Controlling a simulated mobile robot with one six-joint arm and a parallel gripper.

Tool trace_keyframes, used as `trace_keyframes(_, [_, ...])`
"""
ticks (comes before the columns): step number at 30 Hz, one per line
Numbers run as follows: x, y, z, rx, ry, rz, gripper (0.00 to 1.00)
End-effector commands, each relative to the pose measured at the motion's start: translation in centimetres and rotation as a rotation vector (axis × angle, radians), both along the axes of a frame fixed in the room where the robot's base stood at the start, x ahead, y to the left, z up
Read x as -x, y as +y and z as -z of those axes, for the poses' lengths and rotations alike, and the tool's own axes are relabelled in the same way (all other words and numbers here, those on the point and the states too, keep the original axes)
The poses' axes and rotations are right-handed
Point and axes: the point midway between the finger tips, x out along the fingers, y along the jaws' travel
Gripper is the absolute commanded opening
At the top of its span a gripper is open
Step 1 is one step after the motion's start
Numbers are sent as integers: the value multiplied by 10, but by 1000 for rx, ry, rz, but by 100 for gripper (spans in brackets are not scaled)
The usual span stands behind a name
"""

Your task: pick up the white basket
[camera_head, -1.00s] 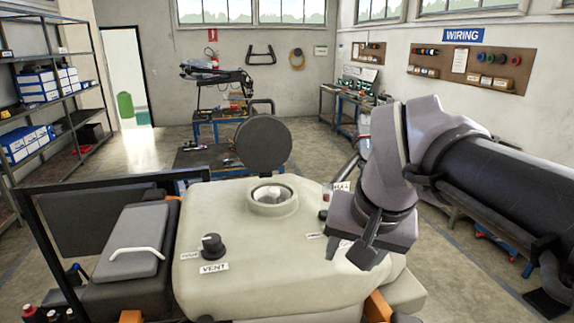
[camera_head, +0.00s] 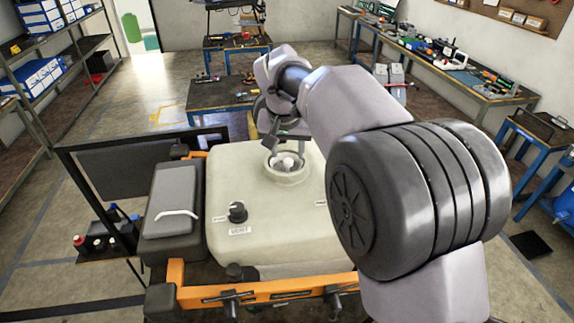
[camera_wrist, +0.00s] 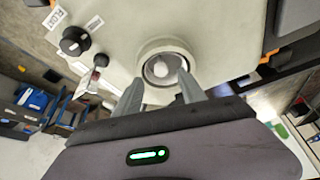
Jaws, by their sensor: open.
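The white basket (camera_head: 288,163) sits inside the round filler neck (camera_head: 291,178) on top of the cream tank (camera_head: 262,213). In the wrist view, the basket (camera_wrist: 161,68) shows as a pale round piece with a small raised part, ringed by the neck (camera_wrist: 147,48). My gripper (camera_wrist: 159,84) is open and empty, its two fingers on either side of the lower part of the neck. In the head view my gripper (camera_head: 284,143) is just behind and above the neck. I cannot tell whether the fingers touch it. The dark lid is mostly hidden behind my arm.
A black vent knob (camera_head: 237,212) stands on the tank, left of the neck. A grey case with a white handle (camera_head: 178,213) is at the left, by a black frame (camera_head: 72,160). An orange frame (camera_head: 268,290) runs along the front. Workbenches (camera_head: 430,60) line the right wall.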

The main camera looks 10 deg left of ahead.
Motion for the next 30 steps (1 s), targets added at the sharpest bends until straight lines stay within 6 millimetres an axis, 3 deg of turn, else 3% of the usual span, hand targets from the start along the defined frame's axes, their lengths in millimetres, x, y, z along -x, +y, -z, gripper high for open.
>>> trace_keyframes(9, [-25,6,44,1,1,0,48])
trace_keyframes(15, [-26,6,47,0,0,0,48])
trace_keyframes(16, [-26,6,47,0,0,0,46])
trace_keyframes(23, [-26,6,46,0,0,0,1])
trace_keyframes(30, [-25,6,47,0,1,1,0])
